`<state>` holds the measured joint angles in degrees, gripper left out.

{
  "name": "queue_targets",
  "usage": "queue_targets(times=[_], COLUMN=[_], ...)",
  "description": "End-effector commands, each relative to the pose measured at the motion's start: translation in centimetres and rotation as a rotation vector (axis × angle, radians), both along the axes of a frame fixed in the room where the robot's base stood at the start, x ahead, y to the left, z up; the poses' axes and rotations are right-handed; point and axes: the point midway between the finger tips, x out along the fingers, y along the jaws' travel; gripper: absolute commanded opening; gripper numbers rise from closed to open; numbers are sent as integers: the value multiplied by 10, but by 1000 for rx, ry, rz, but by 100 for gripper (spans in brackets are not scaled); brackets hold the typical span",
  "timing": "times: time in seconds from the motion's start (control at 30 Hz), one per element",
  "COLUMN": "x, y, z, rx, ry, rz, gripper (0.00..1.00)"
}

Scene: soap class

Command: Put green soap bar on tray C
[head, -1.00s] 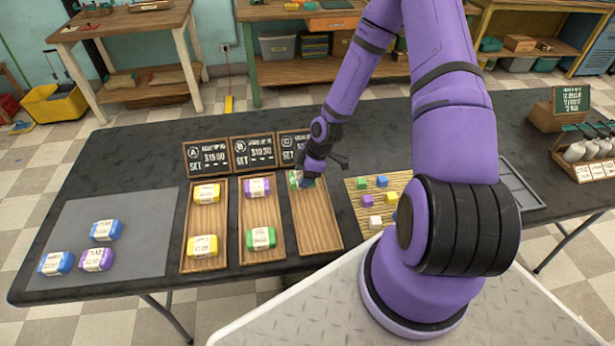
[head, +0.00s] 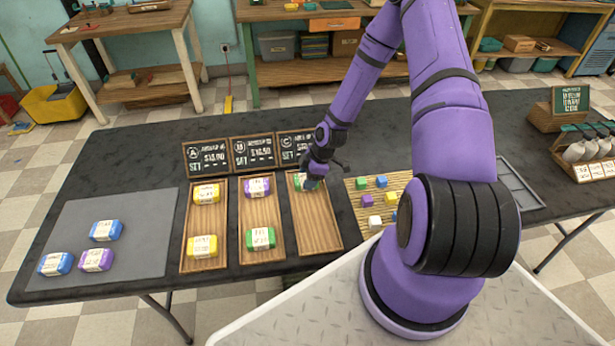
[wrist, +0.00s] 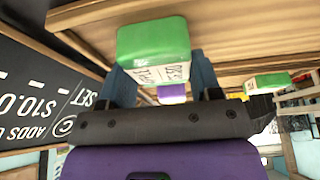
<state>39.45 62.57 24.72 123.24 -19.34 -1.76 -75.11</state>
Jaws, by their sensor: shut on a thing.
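My gripper (head: 311,183) is shut on a green soap bar (head: 300,181) at the back end of tray C (head: 318,230), the rightmost of three wooden trays. In the wrist view the held green bar (wrist: 153,42) with its white label sits between my two bluish fingers, with the wooden tray behind it. In the head view the bar is partly hidden by my gripper. I cannot tell whether it touches the tray floor. Tray C holds no other bar.
Tray B (head: 260,212) holds a purple bar (head: 257,187) and another green bar (head: 261,238). Tray A (head: 204,222) holds two yellow bars. Price signs (head: 253,152) stand behind the trays. A mat with small cubes (head: 368,201) lies right of tray C. A grey mat (head: 110,205) holds three bars.

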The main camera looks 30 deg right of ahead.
Motion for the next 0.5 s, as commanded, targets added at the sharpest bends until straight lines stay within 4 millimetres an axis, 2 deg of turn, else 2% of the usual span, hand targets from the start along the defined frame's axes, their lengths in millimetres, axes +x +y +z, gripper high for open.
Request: queue_targets(times=[0.03, 0.1, 0.13, 0.5], x=[0, 0, 0, 0], y=[0, 0, 0, -2], z=[-1, 0, 0, 6], rx=[0, 0, 0, 0], ry=[0, 0, 0, -1], rz=[0, 0, 0, -1], gripper=[65, 81, 84, 84])
